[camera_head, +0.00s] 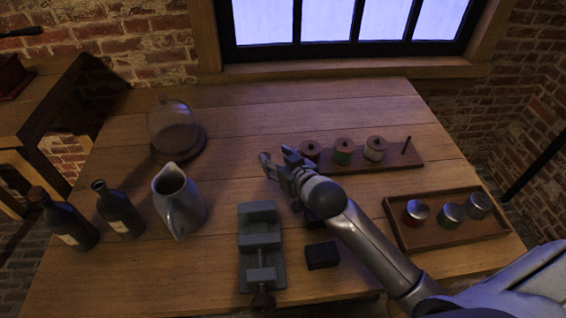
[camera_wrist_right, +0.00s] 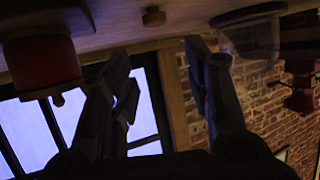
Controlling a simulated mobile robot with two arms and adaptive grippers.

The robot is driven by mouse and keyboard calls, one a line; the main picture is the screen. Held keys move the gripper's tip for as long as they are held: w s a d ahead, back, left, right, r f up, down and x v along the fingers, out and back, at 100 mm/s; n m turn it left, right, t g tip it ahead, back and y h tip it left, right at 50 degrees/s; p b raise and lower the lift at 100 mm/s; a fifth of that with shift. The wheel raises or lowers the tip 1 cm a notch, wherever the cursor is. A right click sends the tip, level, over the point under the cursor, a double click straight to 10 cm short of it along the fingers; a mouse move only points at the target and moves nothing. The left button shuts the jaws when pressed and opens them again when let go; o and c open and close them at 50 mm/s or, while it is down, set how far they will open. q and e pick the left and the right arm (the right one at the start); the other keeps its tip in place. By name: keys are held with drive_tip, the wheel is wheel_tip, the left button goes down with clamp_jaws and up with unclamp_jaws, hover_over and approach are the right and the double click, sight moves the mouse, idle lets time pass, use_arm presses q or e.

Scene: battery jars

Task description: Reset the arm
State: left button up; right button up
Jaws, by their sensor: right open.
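My right arm reaches in from the lower right of the head view. Its gripper (camera_head: 277,157) is over the middle of the table, left of the spool rack. In the right wrist view the two fingers of the right gripper (camera_wrist_right: 158,55) stand apart with nothing between them. My left gripper is not in view. A red spool (camera_head: 311,150) stands on the rack close to the right gripper; it also shows at the upper left of the wrist view (camera_wrist_right: 42,62). A green spool (camera_head: 343,151) and a white spool (camera_head: 375,148) stand beside it.
The wooden rack (camera_head: 412,160) has a bare peg at right. A tray (camera_head: 420,240) holds three lidded jars. A vise (camera_head: 260,245) and dark block (camera_head: 322,255) lie in front. A pitcher (camera_head: 180,205), two bottles (camera_head: 120,210) and glass dome (camera_head: 172,130) stand left. The table's back is clear.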

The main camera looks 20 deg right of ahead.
drive_tip(key=shift+v, duration=1.5)
drive_tip(key=shift+r, duration=0.2)
